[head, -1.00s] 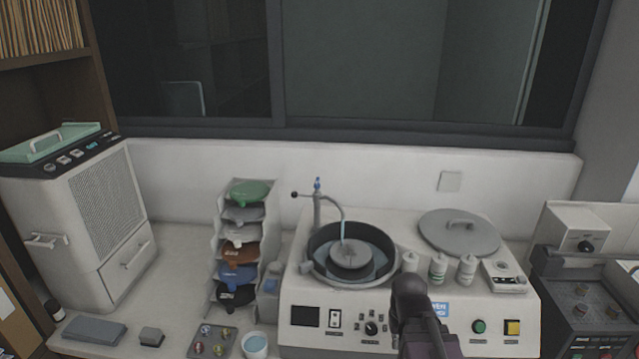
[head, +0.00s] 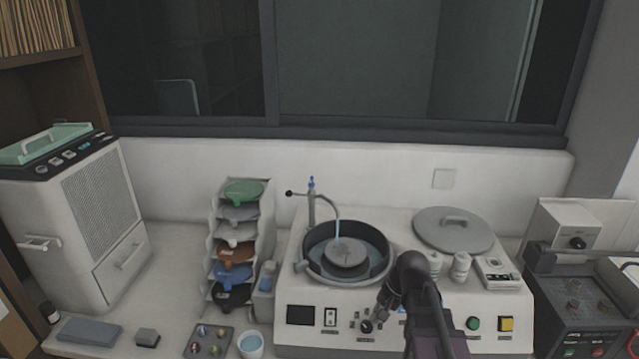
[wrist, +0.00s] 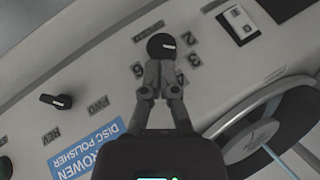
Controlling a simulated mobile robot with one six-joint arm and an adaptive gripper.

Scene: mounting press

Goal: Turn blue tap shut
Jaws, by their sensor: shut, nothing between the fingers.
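The tap (head: 311,200) is a grey post with a blue top (head: 311,182), standing at the back left of the polisher's bowl. A thin lever with a black ball end (head: 290,193) sticks out to its left. Its curved spout reaches over the bowl, and a pale blue stream (head: 337,229) falls from it onto the disc. My gripper (head: 381,308) is shut and empty in front of the polisher's control panel, away from the tap. In the wrist view the closed fingers (wrist: 158,92) point toward a black dial (wrist: 163,46); contact cannot be told. The tap is out of the wrist view.
The polisher bowl (head: 316,270) holds the grey disc. White bottles (head: 461,267) and a round grey lid (head: 453,231) lie to its right. A rack of coloured discs (head: 213,268) stands left of the tap. A cup (head: 250,345) sits at the front.

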